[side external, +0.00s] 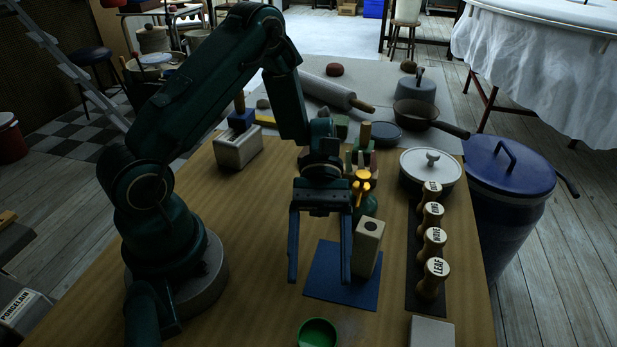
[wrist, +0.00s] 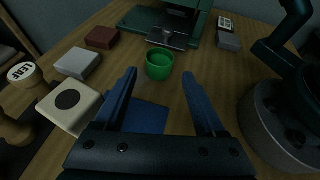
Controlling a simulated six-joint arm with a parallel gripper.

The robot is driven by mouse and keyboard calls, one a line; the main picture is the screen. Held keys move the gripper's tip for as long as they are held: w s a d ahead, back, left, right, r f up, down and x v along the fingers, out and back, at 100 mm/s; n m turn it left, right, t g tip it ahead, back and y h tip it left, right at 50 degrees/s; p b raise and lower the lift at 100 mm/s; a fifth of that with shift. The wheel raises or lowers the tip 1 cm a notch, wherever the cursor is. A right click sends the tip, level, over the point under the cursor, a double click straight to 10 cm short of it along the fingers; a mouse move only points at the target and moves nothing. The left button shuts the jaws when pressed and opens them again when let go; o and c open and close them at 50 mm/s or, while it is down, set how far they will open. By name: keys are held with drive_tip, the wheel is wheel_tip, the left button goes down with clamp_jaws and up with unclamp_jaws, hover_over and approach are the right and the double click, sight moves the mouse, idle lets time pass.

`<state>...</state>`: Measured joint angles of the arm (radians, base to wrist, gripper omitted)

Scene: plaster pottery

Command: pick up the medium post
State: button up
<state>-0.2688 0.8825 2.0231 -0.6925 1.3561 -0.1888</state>
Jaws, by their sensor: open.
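A cream square block (side external: 369,243) with a dark round hole in its top stands upright at the right back part of the blue mat (side external: 335,285). It looks like the medium post, but no size marking shows. In the wrist view the same post (wrist: 84,101) is left of my fingers, partly at the edge of the mat (wrist: 147,117). My gripper (side external: 319,281) is open and empty, pointing down over the mat. In the side view its right finger is just left of the post and overlaps its edge; whether they touch cannot be told. The fingers also show in the wrist view (wrist: 159,76).
Stamps with lettered tops (side external: 433,272) stand in a row right of the post. A green cup (side external: 317,335) and a pale block (side external: 432,332) are at the front. A yellow-topped item (side external: 362,185) stands close behind the post. A lidded white pot (side external: 430,170) is at the back right.

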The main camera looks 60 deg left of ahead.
idle(0.4)
drive_tip(key=shift+o, duration=0.6)
drive_tip(key=shift+r, duration=0.1)
